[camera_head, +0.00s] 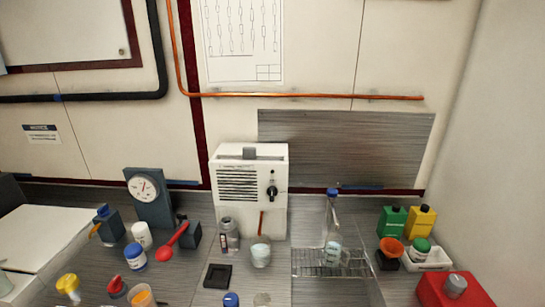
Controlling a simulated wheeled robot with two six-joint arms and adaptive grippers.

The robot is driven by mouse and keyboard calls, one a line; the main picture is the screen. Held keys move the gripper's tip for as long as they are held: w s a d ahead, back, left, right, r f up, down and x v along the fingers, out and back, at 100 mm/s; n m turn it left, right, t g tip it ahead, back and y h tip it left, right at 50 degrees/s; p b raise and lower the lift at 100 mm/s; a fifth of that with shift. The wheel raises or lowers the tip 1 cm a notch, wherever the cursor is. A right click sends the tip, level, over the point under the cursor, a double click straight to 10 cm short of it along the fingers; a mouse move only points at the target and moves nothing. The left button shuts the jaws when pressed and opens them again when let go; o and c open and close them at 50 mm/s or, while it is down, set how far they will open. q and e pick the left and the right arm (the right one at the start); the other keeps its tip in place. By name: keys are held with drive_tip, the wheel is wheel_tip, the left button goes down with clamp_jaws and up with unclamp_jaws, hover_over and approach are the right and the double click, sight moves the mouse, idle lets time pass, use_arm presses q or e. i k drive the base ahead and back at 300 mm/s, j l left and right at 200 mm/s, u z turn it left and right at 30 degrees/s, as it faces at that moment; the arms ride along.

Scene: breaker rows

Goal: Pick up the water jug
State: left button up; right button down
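A tall clear vessel with a blue cap (332,222) stands upright on a wire rack (308,262) at the right of the counter. It has a narrow neck and pale markings low on its body. It is the thing most like a water jug here, but I cannot tell for certain that it is the jug. Nothing is seen holding it. Neither of my grippers is in view.
A white boxy device (250,170) stands left of the rack, with a glass jar (229,236) and a pale cup (261,254) before it. Green (391,221) and yellow (421,221) containers stand right. A red block (455,292) sits at front right. Several small bottles crowd the left.

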sight(333, 248)
drive_tip(key=k+j, duration=0.1)
drive_tip(key=j, duration=0.35)
drive_tip(key=j+z, duration=0.1)
drive_tip(key=j, duration=0.3)
drive_tip(key=k+j, duration=0.15)
drive_tip(key=j, duration=0.25)
drive_tip(key=k+j+z, duration=0.1)
drive_tip(key=j, duration=0.35)
